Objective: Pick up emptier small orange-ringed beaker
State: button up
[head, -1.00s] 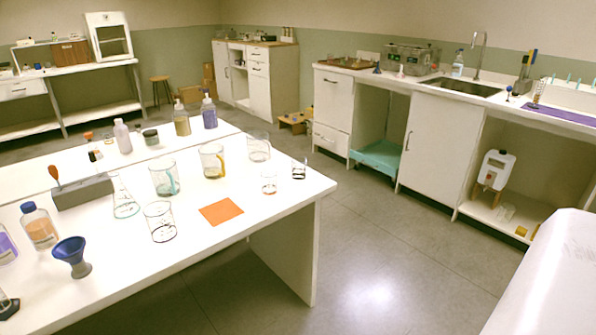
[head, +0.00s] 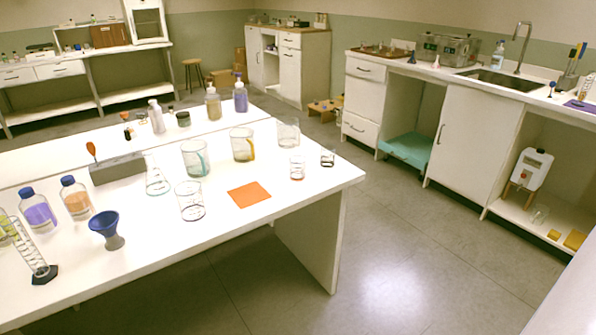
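A small clear beaker (head: 297,168) with a reddish-orange ring stands upright near the right end of the white table (head: 300,205). A small beaker with dark markings (head: 328,158) stands just right of it. Larger clear beakers stand to the left: one with a teal mark (head: 196,158), one with a yellow-orange mark (head: 242,145), one at the back (head: 288,133) and one with dark markings (head: 190,201). The fill levels are too small to tell. I see only one small beaker with an orange-looking ring. My gripper is not in view.
An orange square mat (head: 249,194) lies near the table's front edge. A blue funnel (head: 106,230), a flask (head: 156,175), a grey rack (head: 117,168) and several bottles stand further left. Open floor (head: 390,260) lies between the table and the sink counter (head: 470,80).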

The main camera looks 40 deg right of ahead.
aim_at(297, 169)
jog(key=i+l, duration=0.1)
jog(key=i, duration=0.3)
jog(key=i+z, duration=0.5)
jog(key=z, duration=0.2)
jog(key=i+z, duration=0.1)
jog(key=z, duration=0.4)
jog(key=i, duration=0.4)
